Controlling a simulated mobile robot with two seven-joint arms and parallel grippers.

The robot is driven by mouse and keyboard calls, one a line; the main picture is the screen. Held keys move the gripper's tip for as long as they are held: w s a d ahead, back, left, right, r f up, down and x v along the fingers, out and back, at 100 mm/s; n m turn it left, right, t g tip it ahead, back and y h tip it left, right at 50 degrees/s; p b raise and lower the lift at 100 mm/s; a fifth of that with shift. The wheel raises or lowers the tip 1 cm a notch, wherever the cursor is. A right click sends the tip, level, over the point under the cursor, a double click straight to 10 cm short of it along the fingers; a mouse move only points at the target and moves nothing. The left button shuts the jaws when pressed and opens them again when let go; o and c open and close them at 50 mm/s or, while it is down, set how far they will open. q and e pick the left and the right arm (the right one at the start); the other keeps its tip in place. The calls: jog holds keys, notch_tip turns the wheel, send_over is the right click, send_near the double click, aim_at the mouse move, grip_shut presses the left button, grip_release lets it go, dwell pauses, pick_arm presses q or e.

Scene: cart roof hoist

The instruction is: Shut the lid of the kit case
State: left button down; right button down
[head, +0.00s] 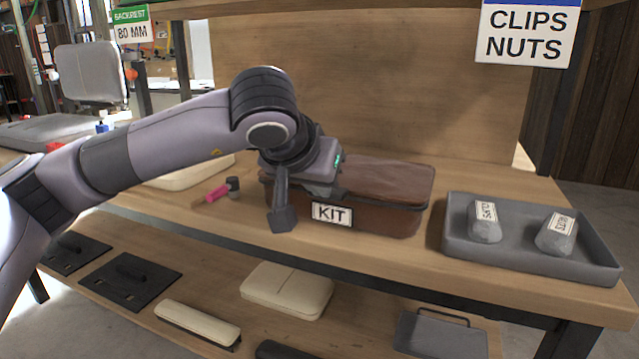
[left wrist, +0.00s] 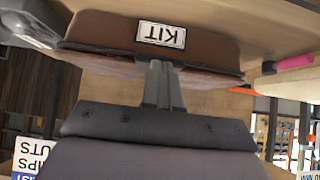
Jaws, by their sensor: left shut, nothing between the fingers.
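The brown kit case (head: 385,220) sits on the bench shelf with a white KIT label on its front. It also shows upside down in the left wrist view (left wrist: 100,30). Its lid (head: 395,180) lies down over the body, with a dark seam along the front edge. I cannot tell whether a small gap remains there. My left gripper (head: 334,192) is shut and empty at the lid's front edge, above the label. In the left wrist view its fingers (left wrist: 162,70) meet at the seam; contact is unclear. My arm hides the case's left part. My right gripper is out of view.
A grey tray (head: 530,265) with two labelled grey packs stands right of the case. A magenta-handled tool (head: 216,193) lies to the left. The lower shelf holds cream pads (head: 288,290) and dark plates (head: 130,280). A wooden back panel (head: 370,90) rises behind the case.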

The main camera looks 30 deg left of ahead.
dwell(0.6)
pick_arm(q)
jog(key=shift+w+r+p, duration=0.25)
jog(key=shift+w+p, duration=0.2)
jog(key=shift+w, duration=0.3)
